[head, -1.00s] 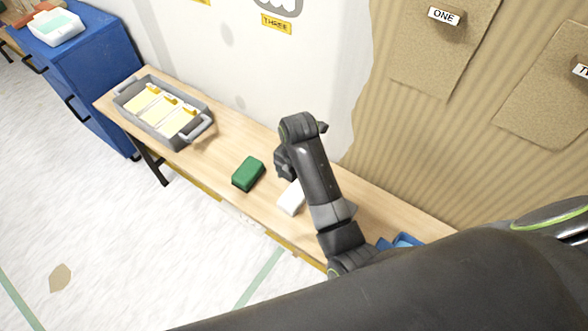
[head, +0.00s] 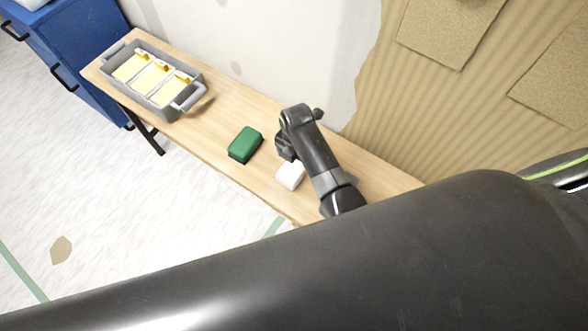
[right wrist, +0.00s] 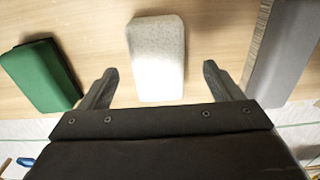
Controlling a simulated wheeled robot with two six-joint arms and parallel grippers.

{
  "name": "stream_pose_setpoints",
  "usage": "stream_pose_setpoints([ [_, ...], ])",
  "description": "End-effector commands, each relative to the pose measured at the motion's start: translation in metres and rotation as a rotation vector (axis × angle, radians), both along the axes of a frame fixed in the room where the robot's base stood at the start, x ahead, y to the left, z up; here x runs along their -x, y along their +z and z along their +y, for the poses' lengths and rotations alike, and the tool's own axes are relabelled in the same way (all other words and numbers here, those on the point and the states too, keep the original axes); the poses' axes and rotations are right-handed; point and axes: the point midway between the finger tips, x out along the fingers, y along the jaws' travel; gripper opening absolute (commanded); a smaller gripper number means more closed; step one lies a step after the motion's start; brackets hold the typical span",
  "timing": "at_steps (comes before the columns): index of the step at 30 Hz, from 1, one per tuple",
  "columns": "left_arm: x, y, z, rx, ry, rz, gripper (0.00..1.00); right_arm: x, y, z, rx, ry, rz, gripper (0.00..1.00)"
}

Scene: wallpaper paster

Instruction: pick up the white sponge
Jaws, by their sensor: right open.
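The white sponge (head: 290,176) lies on the wooden bench, partly covered by my right arm in the head view. In the right wrist view the white sponge (right wrist: 156,58) is a pale speckled block lying between and ahead of the two fingers. My right gripper (head: 286,150) is low over the bench beside the sponge. In the wrist view its fingers (right wrist: 159,78) are apart, one to each side of the sponge's near end, with nothing gripped. I cannot tell how high they are above the bench. My left gripper is not in view.
A green sponge (head: 244,145) lies left of the white one, also in the wrist view (right wrist: 40,75). A grey block (right wrist: 283,50) lies right. A grey tray with yellow items (head: 190,97) stands at the bench's far end. The wall rises behind the bench (head: 215,135).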

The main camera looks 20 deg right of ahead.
Motion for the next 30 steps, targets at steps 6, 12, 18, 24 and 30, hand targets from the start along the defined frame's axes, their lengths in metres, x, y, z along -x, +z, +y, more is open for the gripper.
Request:
stream_pose_setpoints([
  [6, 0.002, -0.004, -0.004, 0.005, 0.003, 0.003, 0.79, 0.002, -0.023, 0.005, 0.0, 0.001, 0.003, 0.85],
  [12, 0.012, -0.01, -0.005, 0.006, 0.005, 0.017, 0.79, 0.002, -0.048, 0.007, 0.001, 0.0, 0.001, 0.85],
  [18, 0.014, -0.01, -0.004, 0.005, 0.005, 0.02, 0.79, 0.002, -0.052, 0.007, -0.001, -0.001, -0.001, 0.85],
  [24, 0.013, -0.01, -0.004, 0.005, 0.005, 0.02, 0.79, 0.002, -0.052, 0.007, 0.0, 0.0, 0.0, 0.76],
  [30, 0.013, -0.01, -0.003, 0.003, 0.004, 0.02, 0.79, 0.002, -0.052, 0.007, 0.0, 0.0, 0.0, 0.5],
])
